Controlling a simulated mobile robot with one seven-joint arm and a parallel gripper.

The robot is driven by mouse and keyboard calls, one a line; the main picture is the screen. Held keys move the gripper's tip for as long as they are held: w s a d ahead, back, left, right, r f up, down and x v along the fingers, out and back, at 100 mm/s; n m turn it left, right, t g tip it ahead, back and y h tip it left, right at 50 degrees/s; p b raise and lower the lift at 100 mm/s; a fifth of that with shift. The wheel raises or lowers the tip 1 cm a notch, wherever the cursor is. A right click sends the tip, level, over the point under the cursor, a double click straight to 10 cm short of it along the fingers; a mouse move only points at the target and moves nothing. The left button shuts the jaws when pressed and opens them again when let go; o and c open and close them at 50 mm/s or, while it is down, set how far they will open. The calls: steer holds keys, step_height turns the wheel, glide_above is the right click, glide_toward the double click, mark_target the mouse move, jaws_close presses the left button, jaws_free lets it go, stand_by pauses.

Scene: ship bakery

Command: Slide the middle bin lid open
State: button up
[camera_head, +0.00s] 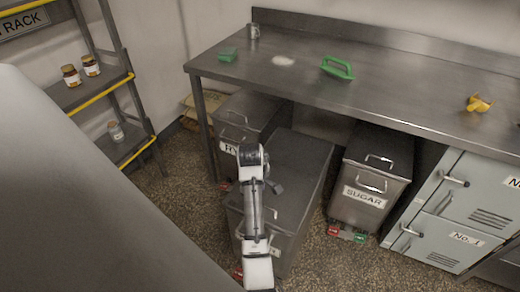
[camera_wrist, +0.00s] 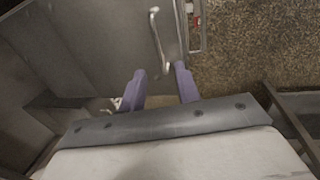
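The middle bin (camera_head: 300,160) is a dark grey metal box under the table, and its flat top reaches farther forward than its neighbours. A bar handle (camera_head: 274,246) shows low on its front, partly behind my arm. My gripper (camera_head: 275,187) is over the top of this bin. In the wrist view my gripper (camera_wrist: 159,86) has two purple fingers apart with nothing seen between them. A curved metal handle (camera_wrist: 157,40) lies beyond the fingertips there; I cannot tell for sure which handle it is. The bin's label is hidden.
A left bin (camera_head: 245,108) with a partly hidden label and a SUGAR bin (camera_head: 365,200) flank it. The steel table (camera_head: 420,85) overhangs the bins' rear. Grey lockers (camera_head: 465,205) stand right, and a shelf rack (camera_head: 100,90) with jars left. Speckled floor is clear in front.

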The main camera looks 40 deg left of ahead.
steer(key=f, duration=0.2)
steer(key=w+f, duration=0.1)
steer(key=f, duration=0.2)
steer(key=f+p, duration=0.1)
steer(key=f, duration=0.1)
steer(key=shift+w+a+f, duration=0.2)
steer(key=shift+w+f, duration=0.05)
steer(key=shift+c, duration=0.3)
jaws_close()
